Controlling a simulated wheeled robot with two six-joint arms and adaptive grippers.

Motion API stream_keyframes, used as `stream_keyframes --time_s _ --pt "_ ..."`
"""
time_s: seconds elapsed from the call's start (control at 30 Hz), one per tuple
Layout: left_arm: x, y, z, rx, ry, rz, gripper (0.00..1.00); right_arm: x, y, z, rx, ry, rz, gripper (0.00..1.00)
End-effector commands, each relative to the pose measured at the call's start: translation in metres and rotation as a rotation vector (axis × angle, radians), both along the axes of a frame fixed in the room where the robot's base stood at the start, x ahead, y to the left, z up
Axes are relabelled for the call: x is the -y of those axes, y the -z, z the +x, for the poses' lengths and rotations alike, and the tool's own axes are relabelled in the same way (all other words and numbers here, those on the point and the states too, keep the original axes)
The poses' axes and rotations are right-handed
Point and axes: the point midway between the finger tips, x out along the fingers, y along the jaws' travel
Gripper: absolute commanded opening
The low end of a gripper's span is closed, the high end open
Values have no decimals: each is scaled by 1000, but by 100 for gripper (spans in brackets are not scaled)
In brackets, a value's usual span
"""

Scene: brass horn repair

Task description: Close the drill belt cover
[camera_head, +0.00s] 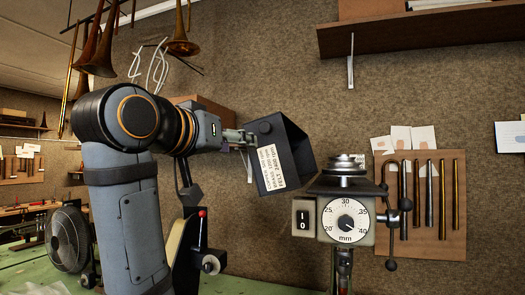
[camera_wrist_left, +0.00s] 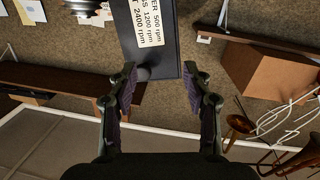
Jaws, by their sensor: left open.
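The drill belt cover (camera_head: 289,140) is a dark box with a white label of printed speeds. It is tilted up and open, above and to the left of the drill head (camera_head: 346,218). The stepped pulley (camera_head: 345,166) on top of the drill is exposed. My left gripper (camera_head: 243,138) is open at the cover's left side. In the left wrist view the cover (camera_wrist_left: 160,58) reaches down between the two spread fingers of my left gripper (camera_wrist_left: 159,72); I cannot tell whether they touch it. My right gripper is not in view.
A board of metal rods (camera_head: 440,240) hangs behind the drill on the right. A wall shelf (camera_head: 420,32) is above it. Brass horns (camera_head: 182,35) hang at upper left. A fan (camera_head: 68,240) stands on the green bench (camera_head: 240,286). The wall space right of the cover is clear.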

Motion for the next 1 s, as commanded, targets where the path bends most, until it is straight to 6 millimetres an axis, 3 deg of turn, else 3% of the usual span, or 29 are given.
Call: stream_keyframes --time_s 0.03,0.1,0.3,0.47,0.8,1.0 --pt "5 -19 -17 33 13 4 50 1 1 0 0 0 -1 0" --pt "9 -33 -31 56 22 8 50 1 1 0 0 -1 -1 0" --pt "11 -39 -36 65 28 10 50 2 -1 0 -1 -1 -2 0" --pt "21 -42 -16 62 29 10 50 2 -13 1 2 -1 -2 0" --pt "50 -42 44 63 27 10 50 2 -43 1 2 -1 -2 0" --pt "56 -39 57 66 25 9 50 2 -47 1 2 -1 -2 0"
